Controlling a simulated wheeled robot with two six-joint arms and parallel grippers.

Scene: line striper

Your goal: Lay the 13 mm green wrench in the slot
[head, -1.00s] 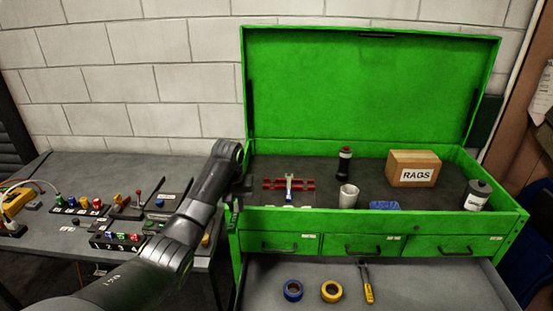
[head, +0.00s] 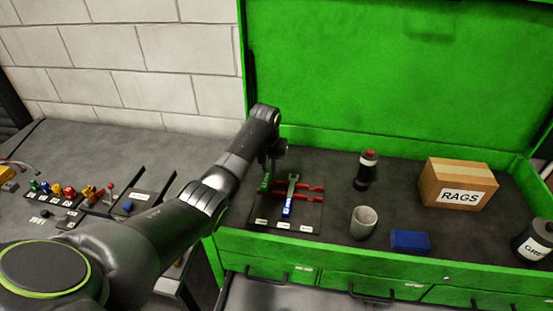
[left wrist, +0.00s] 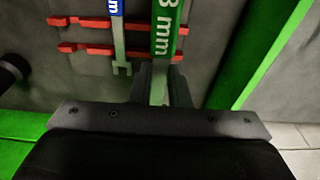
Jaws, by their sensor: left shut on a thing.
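My left gripper (head: 266,172) is shut on the green wrench (head: 265,184), at the left end of the rack with red slotted bars (head: 312,188) inside the green tool chest. In the left wrist view, the green wrench (left wrist: 167,28), its white label partly reading "3 mm", runs up from between my fingers (left wrist: 160,88). It lies over the red bars (left wrist: 90,22), beside and roughly parallel to a blue-labelled wrench (left wrist: 118,38). I cannot tell whether it touches the bars. The blue-labelled wrench (head: 289,196) sits across the bars in the head view. My right gripper is out of view.
To the right of the rack stand a dark bottle (head: 366,172), a grey cup (head: 364,222), a blue block (head: 410,241) and a RAGS box (head: 459,184). The chest's front wall (head: 330,257) and raised lid (head: 400,80) bound the space. A grey bench (head: 110,160) is at left.

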